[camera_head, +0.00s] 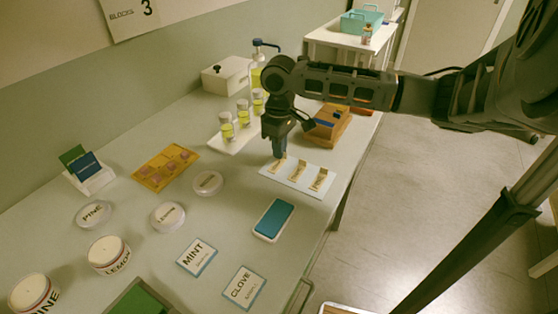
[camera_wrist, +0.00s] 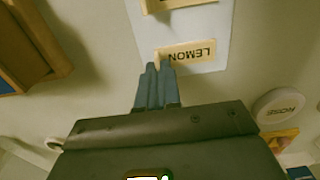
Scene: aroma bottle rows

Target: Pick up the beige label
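Three beige labels with small upright tabs lie in a row on a white plate (camera_head: 318,192). The nearest to my gripper is a beige label (camera_head: 276,167) at the left end; it reads LEMON, upside down, in the wrist view (camera_wrist: 190,53). My gripper (camera_head: 279,155) points down over this label. In the wrist view its two blue-grey fingers (camera_wrist: 158,68) are close together at the label's near edge, with a bit of beige between the tips. The tab is mostly hidden by the fingers. The label still appears flat on the plate.
The other labels (camera_head: 299,169) (camera_head: 319,181) stand just right of it. Yellow-filled bottles (camera_head: 227,127) stand behind left, a wooden box (camera_head: 328,122) behind right. A blue-topped device (camera_head: 274,219), round lids (camera_head: 208,183) and MINT and CLOVE cards (camera_head: 196,257) are nearer. The table's right edge is close.

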